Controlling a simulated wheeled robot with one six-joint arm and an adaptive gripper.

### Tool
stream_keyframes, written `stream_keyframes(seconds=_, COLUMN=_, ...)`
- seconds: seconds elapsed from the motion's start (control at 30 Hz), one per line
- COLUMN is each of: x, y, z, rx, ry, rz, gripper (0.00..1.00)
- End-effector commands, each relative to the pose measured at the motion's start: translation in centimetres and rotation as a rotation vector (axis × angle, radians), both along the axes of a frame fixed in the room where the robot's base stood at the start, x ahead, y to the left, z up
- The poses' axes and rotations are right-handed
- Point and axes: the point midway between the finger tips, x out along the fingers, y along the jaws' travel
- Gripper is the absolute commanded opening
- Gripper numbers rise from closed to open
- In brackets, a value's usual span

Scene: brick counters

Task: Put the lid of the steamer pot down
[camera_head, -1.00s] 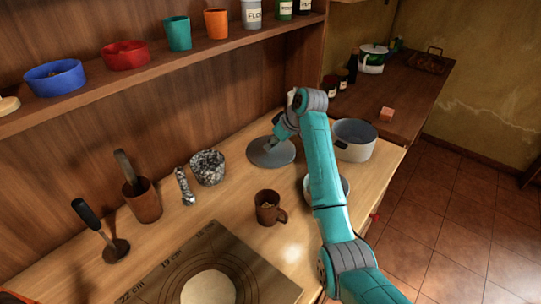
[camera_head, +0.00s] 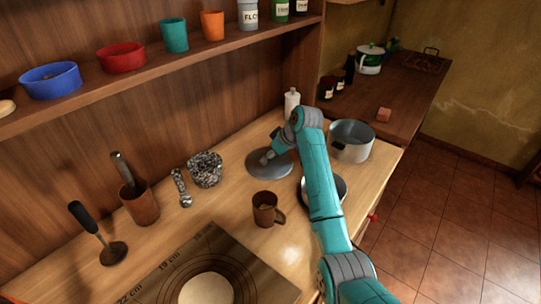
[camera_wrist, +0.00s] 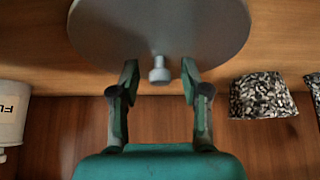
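The steamer pot's lid (camera_head: 282,167) is a grey disc that appears to lie flat on the wooden counter, left of the open grey pot (camera_head: 352,152). In the wrist view the lid (camera_wrist: 205,30) shows its round knob (camera_wrist: 159,73) facing my gripper. My gripper (camera_wrist: 159,70) is open, with one finger on each side of the knob and a visible gap on both sides. In the head view my gripper (camera_head: 266,157) is over the lid and covers part of it.
A brown mug (camera_head: 265,209) stands in front, and a white bottle (camera_head: 291,103) behind. My arm partly hides a dark round vessel (camera_head: 340,188). The shelf (camera_head: 130,82) runs above the counter.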

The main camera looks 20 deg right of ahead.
Motion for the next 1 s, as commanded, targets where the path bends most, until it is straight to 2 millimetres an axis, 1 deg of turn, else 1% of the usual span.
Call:
stream_keyframes(seconds=0.2, x=0.0, y=0.0, z=0.1, rx=0.000, ry=0.000, rz=0.000, gripper=0.46)
stream_keyframes(seconds=0.37, x=-0.3, y=-0.3, z=1.1, rx=0.000, ry=-0.001, rz=-0.001, gripper=0.46)
stream_keyframes(seconds=0.47, x=-1.0, y=-0.9, z=2.4, rx=0.000, ry=-0.003, rz=0.000, gripper=0.46)
stream_keyframes(seconds=0.7, x=-3.0, y=-2.5, z=6.6, rx=0.000, ry=-0.004, rz=-0.002, gripper=0.46)
stream_keyframes(seconds=0.8, x=-3.8, y=-3.2, z=8.0, rx=0.000, ry=-0.003, rz=-0.001, gripper=0.46)
stream_keyframes(seconds=1.0, x=-4.8, y=-3.9, z=9.9, rx=0.000, ry=-0.001, rz=-0.001, gripper=0.46)
